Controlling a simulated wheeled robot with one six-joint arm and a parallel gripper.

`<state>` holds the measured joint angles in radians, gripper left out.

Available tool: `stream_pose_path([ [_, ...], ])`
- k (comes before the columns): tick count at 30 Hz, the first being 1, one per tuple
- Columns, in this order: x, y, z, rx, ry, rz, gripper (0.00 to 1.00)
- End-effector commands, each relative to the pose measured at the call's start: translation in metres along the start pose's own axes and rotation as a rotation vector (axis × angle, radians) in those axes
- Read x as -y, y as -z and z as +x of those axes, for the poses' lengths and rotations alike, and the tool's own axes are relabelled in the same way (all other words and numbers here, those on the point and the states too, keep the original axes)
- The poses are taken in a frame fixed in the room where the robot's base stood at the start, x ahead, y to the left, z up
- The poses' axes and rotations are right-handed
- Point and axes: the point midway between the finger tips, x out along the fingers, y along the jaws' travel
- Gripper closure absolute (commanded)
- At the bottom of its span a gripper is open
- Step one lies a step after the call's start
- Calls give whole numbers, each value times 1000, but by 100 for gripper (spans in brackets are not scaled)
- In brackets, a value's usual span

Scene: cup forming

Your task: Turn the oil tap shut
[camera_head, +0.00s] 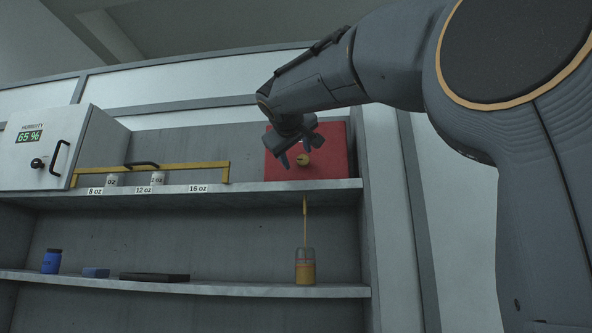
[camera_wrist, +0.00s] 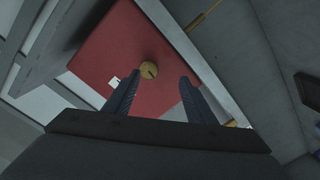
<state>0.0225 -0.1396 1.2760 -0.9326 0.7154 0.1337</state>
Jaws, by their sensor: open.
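The oil tap is a round yellow knob (camera_head: 303,160) on the front of a red box (camera_head: 335,166) at the right end of the upper shelf. A thin yellow stream or tube (camera_head: 305,222) runs down below it into a clear jar (camera_head: 305,267) partly filled with yellow on the lower shelf. My gripper (camera_head: 296,162) is open in front of the red box. In the wrist view the knob (camera_wrist: 149,71) shows a dark mark and lies beyond and between the two open fingers (camera_wrist: 157,90), apart from them.
A white humidity cabinet (camera_head: 40,150) stands at the left of the upper shelf (camera_head: 240,188).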

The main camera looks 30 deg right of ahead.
Motion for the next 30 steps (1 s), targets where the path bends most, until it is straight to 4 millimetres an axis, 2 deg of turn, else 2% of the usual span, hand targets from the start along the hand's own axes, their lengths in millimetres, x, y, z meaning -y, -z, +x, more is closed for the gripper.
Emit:
stream_pose_path([
  [2, -16, 7, -4, -14, -29, 3, 50],
  [5, -23, 9, 1, -16, -41, 3, 50],
  [18, -25, 10, 62, -16, -39, 3, 50],
  [23, -24, 10, 71, -17, -38, 3, 50],
  [30, -23, 10, 71, -19, -36, 3, 50],
])
